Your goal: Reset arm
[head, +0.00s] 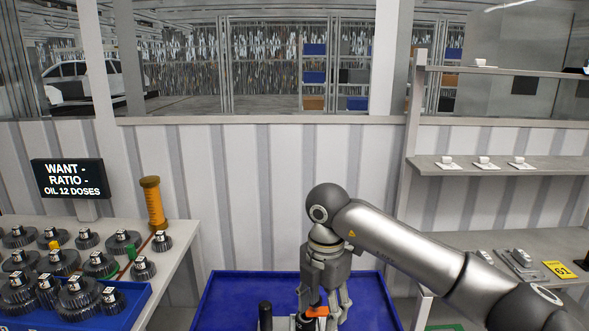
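My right arm comes in from the right and bends down at its wrist. Its gripper (325,300) points down over the blue tray (230,285) at the bottom middle. Its fingers look spread apart, around or just above an orange and black part (317,311). I cannot tell whether they touch it. The lower end of this part is cut off by the frame's edge. My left arm and gripper are not in view.
A black post (265,313) stands in the tray left of the gripper. A left table holds several dark gears (78,296), a blue bin (135,306), a yellow-brown cylinder (153,203) and a sign (68,179). Right shelves (440,168) hold small white items. A wall (250,180) stands behind.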

